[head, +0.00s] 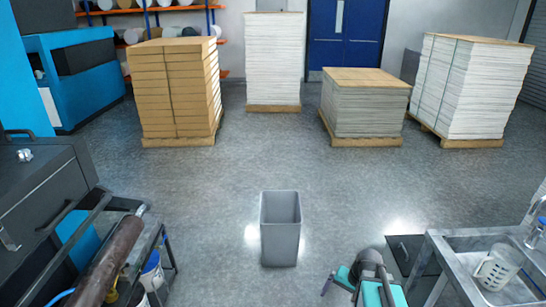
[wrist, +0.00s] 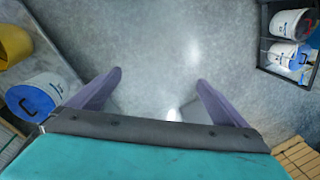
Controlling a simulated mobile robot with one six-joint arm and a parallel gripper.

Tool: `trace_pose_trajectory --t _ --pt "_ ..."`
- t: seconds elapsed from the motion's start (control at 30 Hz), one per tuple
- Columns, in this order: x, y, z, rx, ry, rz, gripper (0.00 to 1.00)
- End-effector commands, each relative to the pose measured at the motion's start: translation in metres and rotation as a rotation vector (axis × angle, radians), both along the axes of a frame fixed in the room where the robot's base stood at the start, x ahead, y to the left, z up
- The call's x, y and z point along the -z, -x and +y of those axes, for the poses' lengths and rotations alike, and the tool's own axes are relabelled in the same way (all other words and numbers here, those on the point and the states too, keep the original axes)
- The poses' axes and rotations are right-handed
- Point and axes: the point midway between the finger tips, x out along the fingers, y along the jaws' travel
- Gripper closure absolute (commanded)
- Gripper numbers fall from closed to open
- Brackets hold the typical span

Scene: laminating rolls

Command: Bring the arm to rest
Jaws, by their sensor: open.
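My gripper (wrist: 159,76) is open in the wrist view. Its two purple fingers stand well apart, with only bare grey floor between their tips and nothing held. In the head view my teal and dark grey arm (head: 372,278) shows at the bottom, right of the middle. It looks folded close to my body, left of the sink bench.
A grey bin (head: 281,229) stands on the floor ahead. A metal sink bench (head: 447,263) with a jug (head: 497,267) is close at right. A cart with a dark roll (head: 112,262) is at left. Stacked pallets (head: 178,92) stand farther back, beyond open floor.

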Motion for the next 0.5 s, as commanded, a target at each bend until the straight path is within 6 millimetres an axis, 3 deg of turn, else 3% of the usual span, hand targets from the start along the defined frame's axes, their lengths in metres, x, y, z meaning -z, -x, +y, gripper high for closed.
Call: trace_pose_trajectory --t 0.2,0.5 --pt "0.008 0.014 0.039 -0.253 0.088 0.028 0.02" --pt "0.012 0.026 0.068 -0.477 0.168 0.052 0.02"
